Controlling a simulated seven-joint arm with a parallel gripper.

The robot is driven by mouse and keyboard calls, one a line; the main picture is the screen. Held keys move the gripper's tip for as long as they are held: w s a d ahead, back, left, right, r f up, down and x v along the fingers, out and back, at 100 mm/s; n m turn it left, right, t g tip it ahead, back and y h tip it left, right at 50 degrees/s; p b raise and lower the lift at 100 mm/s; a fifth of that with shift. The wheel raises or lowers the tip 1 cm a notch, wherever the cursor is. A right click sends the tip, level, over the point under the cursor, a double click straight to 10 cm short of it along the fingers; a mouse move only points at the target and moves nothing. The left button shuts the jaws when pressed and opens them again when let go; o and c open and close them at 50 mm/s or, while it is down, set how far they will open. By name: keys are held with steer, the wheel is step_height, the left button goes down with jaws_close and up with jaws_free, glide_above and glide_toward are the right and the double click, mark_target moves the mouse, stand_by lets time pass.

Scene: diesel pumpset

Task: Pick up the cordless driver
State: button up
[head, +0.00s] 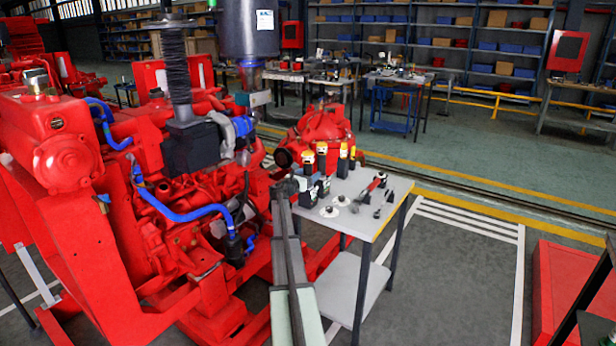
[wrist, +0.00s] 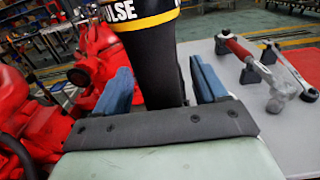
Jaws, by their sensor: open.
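A cordless driver, black with a yellow band (wrist: 150,55), rises upright between my gripper's two blue fingers in the wrist view. Only part of its body shows there. My gripper (wrist: 163,85) is open, with one finger on either side of the driver; contact is unclear. In the head view several yellow-topped black tools stand at the back left of the grey worktable, including one (head: 308,160) closest to my gripper (head: 296,184). I cannot tell for certain which of these is between the fingers.
A red-handled tool (head: 376,182) and small metal parts lie on the worktable (head: 365,222), right of my gripper. The large red engine (head: 185,190) stands close on the left.

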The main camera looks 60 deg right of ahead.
steer(key=shift+d, duration=0.85)
steer(key=shift+c, duration=0.5)
jaws_close()
